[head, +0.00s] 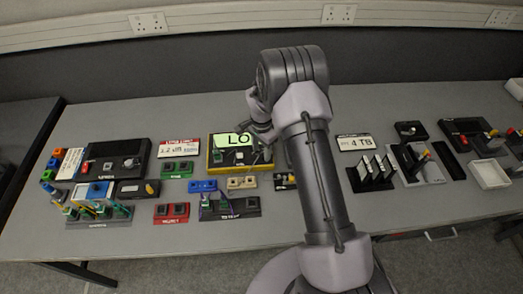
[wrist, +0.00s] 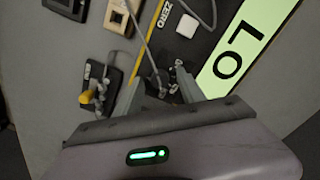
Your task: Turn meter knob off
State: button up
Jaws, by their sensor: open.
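The meter (head: 215,160) is a dark box with yellow edging on the table, below my arm in the head view. Its lit green display (wrist: 244,45) reads LO. In the wrist view its dark face (wrist: 205,40) carries a white square button (wrist: 187,25) beside the word ZERO, and a grey cable runs over it. My gripper (wrist: 160,92) is open over the meter's lower face, its two fingers apart. Small dark and grey parts show around the fingertips. I cannot clearly tell the knob there from these parts, nor whether the fingers touch it.
Beside the meter in the wrist view sit a small switch box with a yellow-tipped lever (wrist: 86,99) and a beige socket block (wrist: 117,14). A card rack (head: 372,178) stands right of my arm.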

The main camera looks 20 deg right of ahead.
jog(key=shift+c, duration=0.5)
grip_shut()
